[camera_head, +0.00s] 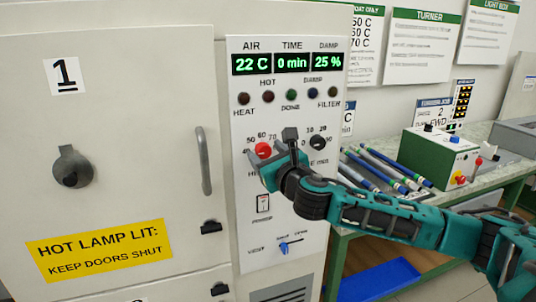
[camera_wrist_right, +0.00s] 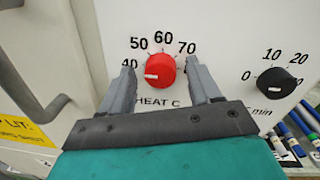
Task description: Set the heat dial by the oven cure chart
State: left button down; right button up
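The red heat dial (camera_head: 263,149) is on the oven's (camera_head: 120,120) control panel. In the right wrist view the dial (camera_wrist_right: 160,70) has a scale reading 40, 50, 60, 70, and its white mark points left, just below the 40. My right gripper (camera_wrist_right: 159,68) is open, one finger on each side of the dial; I cannot tell whether either touches it. A wall chart (camera_head: 367,45) listing 50 C, 60 C and 70 C is partly hidden behind the oven. The air display (camera_head: 251,64) reads 22 C. My left gripper is not in view.
A black minutes dial (camera_head: 318,143) sits right of the heat dial, its mark at 0. A blue vent knob (camera_head: 283,247) is lower on the panel. The door handle (camera_head: 203,160) sticks out at left. Several rods (camera_head: 375,170) and a green box (camera_head: 440,155) occupy the bench.

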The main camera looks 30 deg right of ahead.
jog(key=c, duration=1)
jog(key=shift+o, duration=0.2)
